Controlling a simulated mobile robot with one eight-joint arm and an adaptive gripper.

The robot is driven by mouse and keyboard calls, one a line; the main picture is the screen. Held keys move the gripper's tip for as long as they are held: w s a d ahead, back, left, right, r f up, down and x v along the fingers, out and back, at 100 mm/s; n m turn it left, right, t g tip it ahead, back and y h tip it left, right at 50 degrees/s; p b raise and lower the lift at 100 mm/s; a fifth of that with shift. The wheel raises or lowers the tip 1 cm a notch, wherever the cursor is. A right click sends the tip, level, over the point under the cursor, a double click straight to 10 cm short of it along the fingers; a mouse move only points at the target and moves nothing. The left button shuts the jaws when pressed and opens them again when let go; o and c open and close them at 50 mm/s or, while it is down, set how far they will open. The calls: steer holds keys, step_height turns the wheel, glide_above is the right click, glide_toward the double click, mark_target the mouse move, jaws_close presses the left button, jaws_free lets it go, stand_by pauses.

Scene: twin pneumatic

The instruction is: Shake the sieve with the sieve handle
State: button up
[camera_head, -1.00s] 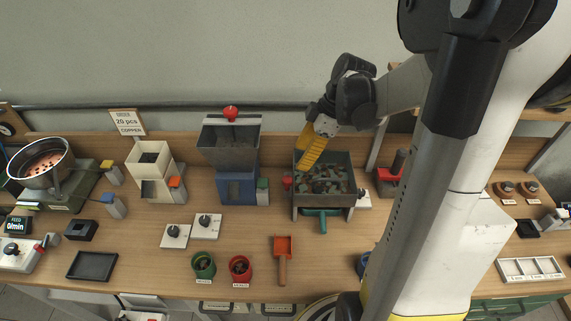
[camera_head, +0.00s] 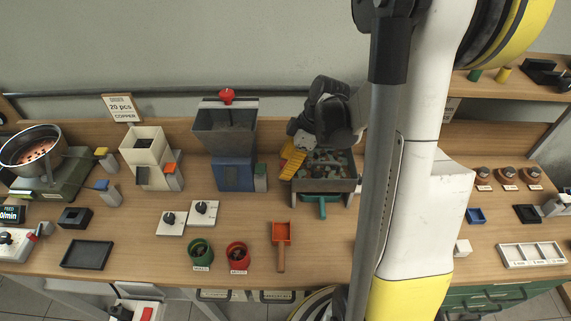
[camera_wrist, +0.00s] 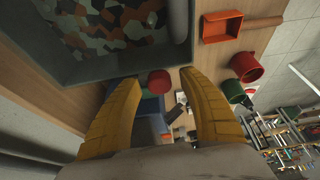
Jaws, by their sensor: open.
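The sieve is a grey box (camera_head: 335,186) of mixed dark, green and orange pieces on the bench, right of the blue-based hopper. The sieve also fills the upper left of the wrist view (camera_wrist: 160,63). Its handle shows there as a round red knob (camera_wrist: 158,83) at the sieve's wall. My gripper (camera_wrist: 159,79) is open, its two yellow fingers on either side of the knob with gaps visible. In the head view my gripper (camera_head: 291,163) is at the sieve's left edge and hides the knob. I cannot tell how deep the knob sits between the fingers.
The hopper (camera_head: 225,125) stands close left of my gripper. A teal part (camera_head: 321,199) juts from under the sieve. An orange scoop (camera_head: 282,232), a red cup (camera_head: 238,256) and a green cup (camera_head: 201,254) stand on the bench in front.

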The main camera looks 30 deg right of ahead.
jaws_close()
steer(key=shift+w+d, duration=0.25)
steer(key=shift+w, duration=0.15)
jaws_free()
steer(key=v, duration=1.2)
